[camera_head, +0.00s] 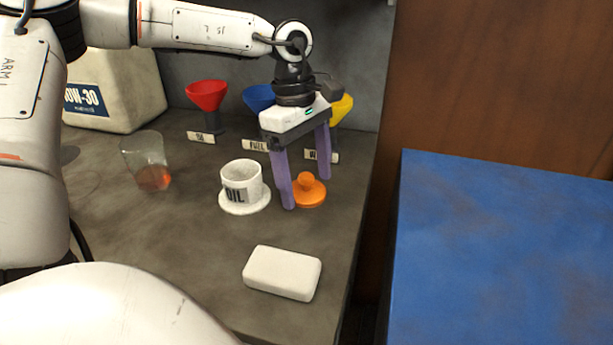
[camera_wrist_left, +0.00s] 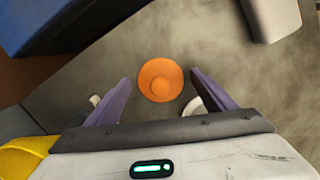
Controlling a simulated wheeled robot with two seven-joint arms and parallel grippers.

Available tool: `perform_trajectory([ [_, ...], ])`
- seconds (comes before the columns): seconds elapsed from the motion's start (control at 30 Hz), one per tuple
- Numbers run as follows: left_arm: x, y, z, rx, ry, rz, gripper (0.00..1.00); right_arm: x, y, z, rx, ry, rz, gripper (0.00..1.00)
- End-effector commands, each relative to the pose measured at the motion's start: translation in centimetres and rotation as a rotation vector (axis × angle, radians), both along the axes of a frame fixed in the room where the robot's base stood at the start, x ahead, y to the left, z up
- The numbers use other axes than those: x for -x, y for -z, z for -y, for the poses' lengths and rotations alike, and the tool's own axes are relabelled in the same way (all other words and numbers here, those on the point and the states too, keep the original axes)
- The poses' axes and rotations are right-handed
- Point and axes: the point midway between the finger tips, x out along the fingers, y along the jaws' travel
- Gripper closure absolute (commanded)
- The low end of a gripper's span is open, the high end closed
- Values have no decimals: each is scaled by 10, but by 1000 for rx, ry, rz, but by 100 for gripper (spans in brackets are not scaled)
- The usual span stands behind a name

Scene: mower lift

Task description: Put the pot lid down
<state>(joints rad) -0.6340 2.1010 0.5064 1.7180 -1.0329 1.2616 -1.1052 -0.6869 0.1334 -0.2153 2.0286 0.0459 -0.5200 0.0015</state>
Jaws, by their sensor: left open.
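The orange pot lid (camera_head: 309,194) with its round knob lies on the grey bench top, to the right of the white pot marked OIL (camera_head: 242,178). The lid also shows in the left wrist view (camera_wrist_left: 160,80), between and beyond the fingertips. My left gripper (camera_head: 308,193) is open, its two purple fingers pointing down on either side of the lid. The fingers do not appear to touch the knob. The pot stands on a white saucer (camera_head: 232,207) and has no lid on it. My right gripper is not in view.
A white block (camera_head: 282,272) lies at the front of the bench. A glass with reddish liquid (camera_head: 152,172) stands to the left. Red (camera_head: 207,95), blue (camera_head: 258,97) and yellow (camera_head: 343,107) funnels stand behind. A blue surface (camera_head: 505,250) lies to the right, past a gap.

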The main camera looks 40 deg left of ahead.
Motion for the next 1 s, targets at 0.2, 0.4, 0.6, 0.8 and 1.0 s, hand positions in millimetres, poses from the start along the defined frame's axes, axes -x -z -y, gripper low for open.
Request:
perform_trajectory([
  [0.2, -1, -11, -1, 0, 0, 3, 23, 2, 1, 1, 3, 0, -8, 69],
  [0.4, -1, -50, -7, -1, -2, 7, 23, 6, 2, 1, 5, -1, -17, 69],
  [0.6, 0, -91, -13, 0, -2, 4, 23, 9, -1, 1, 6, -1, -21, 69],
  [0.8, 1, -115, -17, 0, -1, 1, 23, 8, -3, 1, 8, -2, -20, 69],
  [1.0, 2, -121, -18, 0, 1, 0, 23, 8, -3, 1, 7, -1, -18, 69],
])
